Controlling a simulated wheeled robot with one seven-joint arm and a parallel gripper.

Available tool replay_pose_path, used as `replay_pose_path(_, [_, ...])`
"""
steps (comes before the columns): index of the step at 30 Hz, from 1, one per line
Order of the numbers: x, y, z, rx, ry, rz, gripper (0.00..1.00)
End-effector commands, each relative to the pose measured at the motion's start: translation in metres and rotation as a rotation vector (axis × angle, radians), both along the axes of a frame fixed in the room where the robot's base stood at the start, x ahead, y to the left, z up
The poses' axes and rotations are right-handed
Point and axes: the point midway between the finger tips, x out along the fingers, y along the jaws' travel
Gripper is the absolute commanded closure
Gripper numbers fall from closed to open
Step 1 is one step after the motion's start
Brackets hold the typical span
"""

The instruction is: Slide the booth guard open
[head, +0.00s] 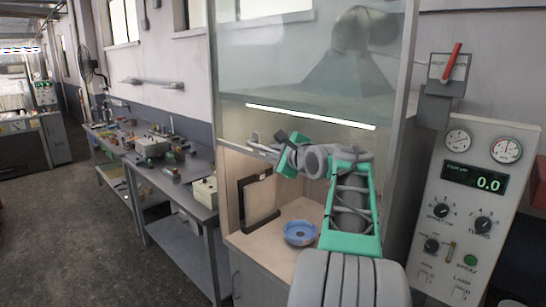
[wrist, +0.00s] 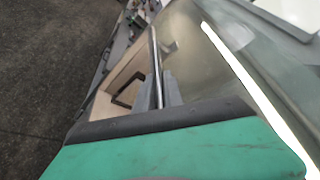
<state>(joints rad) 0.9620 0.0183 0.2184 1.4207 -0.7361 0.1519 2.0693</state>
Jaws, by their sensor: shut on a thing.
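The booth guard (head: 240,75) is a clear pane across the upper front of the booth. Its lower edge is about level with my gripper, and the space below it is uncovered. A thin metal handle bar (head: 262,149) runs along that edge; it also shows in the wrist view (wrist: 154,55). My gripper (head: 279,150) is shut on the handle bar, with the grey fingers (wrist: 165,92) around it in the wrist view. My arm hides the right part of the guard's lower edge.
A blue round dish (head: 300,233) sits on the booth's pale floor, beside an upright dark frame (head: 261,203) at the left. A control panel (head: 474,205) with gauges and a red-handled switch box (head: 447,70) stands right. A cluttered workbench (head: 170,170) stands left; open floor lies beyond.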

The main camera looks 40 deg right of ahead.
Motion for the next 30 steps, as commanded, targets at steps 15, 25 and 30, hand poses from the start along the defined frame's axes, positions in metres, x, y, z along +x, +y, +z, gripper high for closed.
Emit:
replay_pose_path(15, [-0.0063, -0.0016, 0.0128, 0.000, -0.002, -0.001, 1.00])
replay_pose_path(25, [-0.0064, -0.0020, 0.0120, 0.001, 0.000, -0.002, 0.66])
replay_pose_path(30, [-0.0062, -0.0018, 0.0118, 0.001, 0.000, -0.002, 0.66])
